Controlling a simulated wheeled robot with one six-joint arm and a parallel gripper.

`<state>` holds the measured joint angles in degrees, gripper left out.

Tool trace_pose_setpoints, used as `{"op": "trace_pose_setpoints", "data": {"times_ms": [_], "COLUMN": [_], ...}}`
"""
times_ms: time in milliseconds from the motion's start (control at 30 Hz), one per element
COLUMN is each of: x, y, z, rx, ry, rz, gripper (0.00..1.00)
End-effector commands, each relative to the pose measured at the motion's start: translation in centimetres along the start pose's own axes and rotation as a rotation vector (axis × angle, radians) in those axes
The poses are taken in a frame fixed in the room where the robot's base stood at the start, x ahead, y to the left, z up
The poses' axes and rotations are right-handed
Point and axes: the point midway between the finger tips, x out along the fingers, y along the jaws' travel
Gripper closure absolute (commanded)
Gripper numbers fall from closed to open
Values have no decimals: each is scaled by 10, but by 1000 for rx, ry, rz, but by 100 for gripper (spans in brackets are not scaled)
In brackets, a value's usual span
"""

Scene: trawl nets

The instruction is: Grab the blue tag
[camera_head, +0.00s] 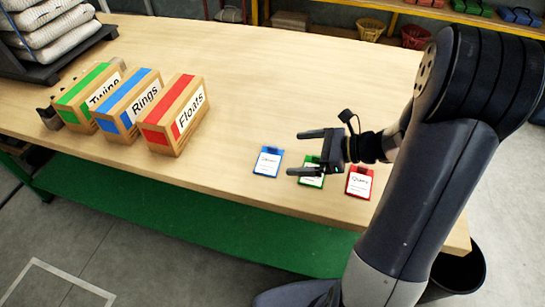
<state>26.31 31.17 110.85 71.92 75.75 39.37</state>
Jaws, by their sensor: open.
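The blue tag (268,162) lies flat on the wooden table near its front edge, with a white label on it. My gripper (292,152) is open and empty, with its two dark fingers pointing left toward the blue tag. The fingers appear above and just right of the tag; the exact height gap cannot be told. A green tag (313,180) lies right of the blue one, partly hidden under my gripper. A red tag (359,182) lies further right, beside my arm.
Boxes marked Twine (90,97), Rings (130,106) and Floats (175,115) stand at the left of the table (250,75). The table's middle is clear. A dark bin (465,275) stands at the lower right.

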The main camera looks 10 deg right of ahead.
Motion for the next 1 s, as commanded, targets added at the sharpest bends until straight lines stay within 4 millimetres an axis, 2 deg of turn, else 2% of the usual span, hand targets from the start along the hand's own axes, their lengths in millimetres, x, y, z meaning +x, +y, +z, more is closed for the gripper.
{"op": "trace_pose_setpoints", "data": {"times_ms": [100,400,700,1000], "x": [20,44,84,91], "y": [2,2,5,4], "z": [0,-1,-2,-2], "rx": [-2,-3,-4,-4], "ry": [2,3,4,4], "rz": [6,4,6,2], "gripper": [0,0,0,0]}}
